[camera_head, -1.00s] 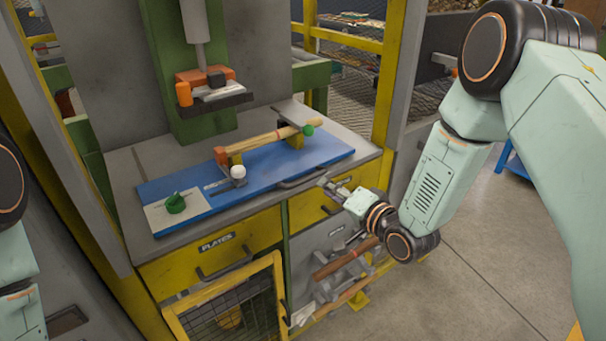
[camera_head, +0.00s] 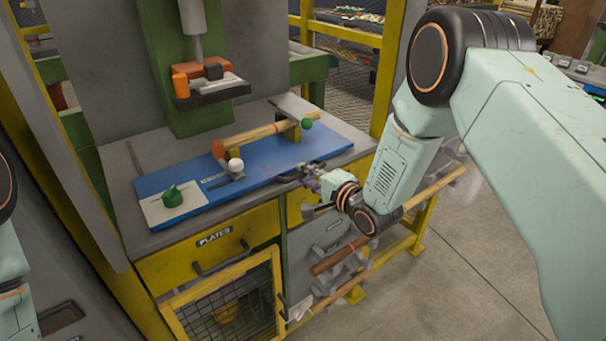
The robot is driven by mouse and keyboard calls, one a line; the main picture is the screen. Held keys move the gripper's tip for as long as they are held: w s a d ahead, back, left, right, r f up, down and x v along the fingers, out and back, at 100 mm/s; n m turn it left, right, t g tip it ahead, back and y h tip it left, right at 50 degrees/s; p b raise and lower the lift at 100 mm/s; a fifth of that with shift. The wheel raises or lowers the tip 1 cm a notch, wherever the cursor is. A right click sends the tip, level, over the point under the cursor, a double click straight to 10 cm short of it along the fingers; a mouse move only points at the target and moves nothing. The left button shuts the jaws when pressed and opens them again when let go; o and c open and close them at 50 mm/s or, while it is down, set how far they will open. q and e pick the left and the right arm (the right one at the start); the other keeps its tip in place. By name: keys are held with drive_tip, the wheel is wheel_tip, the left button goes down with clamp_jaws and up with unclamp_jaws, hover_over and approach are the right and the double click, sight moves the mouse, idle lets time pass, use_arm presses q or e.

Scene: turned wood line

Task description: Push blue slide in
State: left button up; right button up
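The blue slide (camera_head: 270,163) is a flat blue board lying on the grey bench top below the press. A dark handle (camera_head: 290,177) is on its front edge. It carries a wooden bar (camera_head: 258,137), a white knob (camera_head: 236,165) and a pale plate with a green knob (camera_head: 172,197). My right gripper (camera_head: 304,172) is at the handle's right part, close against the slide's front edge. Its fingers are small and overlap the handle, so contact and opening are unclear. My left gripper is out of view; only part of my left arm shows at the left edge.
The press head (camera_head: 210,88) hangs above the slide's back side. Yellow drawers (camera_head: 208,240) and a mesh door (camera_head: 228,308) are below. A rack holding wooden bars (camera_head: 345,255) is under my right gripper. Grey floor is free at the right.

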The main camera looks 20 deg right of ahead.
drive_tip(key=shift+w+d+f, duration=0.1)
drive_tip(key=shift+w+f, duration=0.1)
drive_tip(key=shift+w, duration=0.5)
drive_tip(key=shift+w+a, duration=0.1)
drive_tip(key=shift+a, duration=0.2)
drive_tip(key=shift+c, duration=0.8)
drive_tip(key=shift+d, duration=0.2)
clamp_jaws()
drive_tip(key=shift+a, duration=0.1)
